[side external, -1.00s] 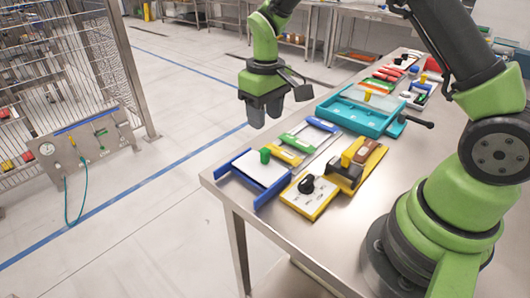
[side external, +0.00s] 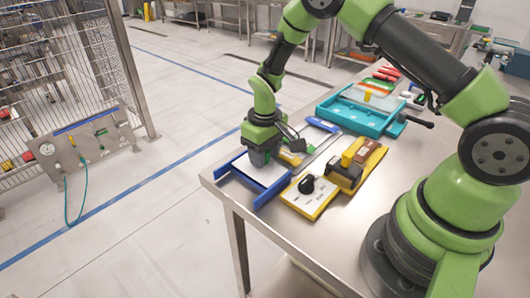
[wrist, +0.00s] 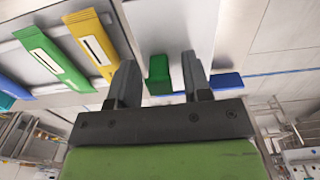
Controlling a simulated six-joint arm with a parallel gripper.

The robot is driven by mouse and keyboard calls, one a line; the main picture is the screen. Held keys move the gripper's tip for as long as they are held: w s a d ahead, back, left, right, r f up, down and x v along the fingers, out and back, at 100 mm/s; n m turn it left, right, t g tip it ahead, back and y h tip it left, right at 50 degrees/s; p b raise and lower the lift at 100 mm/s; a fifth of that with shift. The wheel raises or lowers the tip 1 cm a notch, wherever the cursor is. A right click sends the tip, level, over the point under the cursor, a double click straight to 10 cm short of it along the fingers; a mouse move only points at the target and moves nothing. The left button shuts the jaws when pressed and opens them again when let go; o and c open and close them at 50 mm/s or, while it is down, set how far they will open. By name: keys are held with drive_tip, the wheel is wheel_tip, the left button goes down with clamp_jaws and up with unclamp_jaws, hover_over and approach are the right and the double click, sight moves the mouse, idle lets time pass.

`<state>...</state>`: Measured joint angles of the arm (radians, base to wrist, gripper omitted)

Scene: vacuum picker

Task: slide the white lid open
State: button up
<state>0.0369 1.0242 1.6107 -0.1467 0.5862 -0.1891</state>
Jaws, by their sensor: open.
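The white lid (side external: 268,177) lies flat between blue rails (side external: 276,190) at the near left corner of the table. It also shows in the wrist view (wrist: 180,25). A green knob (wrist: 158,72) stands on it. My gripper (side external: 260,160) is low over the lid and pointing down. In the wrist view my gripper (wrist: 158,63) is open, with the green knob between its two fingers and a gap visible on both sides. In the side view the knob is hidden behind my gripper.
A yellow-framed panel with a black knob (side external: 307,184) sits close beside the lid. A yellow rail piece with a brown block (side external: 367,150) and a teal tray (side external: 360,118) lie further back. The table edge is just left.

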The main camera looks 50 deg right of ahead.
drive_tip(key=shift+c, duration=0.4)
clamp_jaws()
drive_tip(key=a, duration=0.8)
drive_tip(key=shift+o, duration=0.4)
unclamp_jaws()
wheel_tip(320, 180, up, 10)
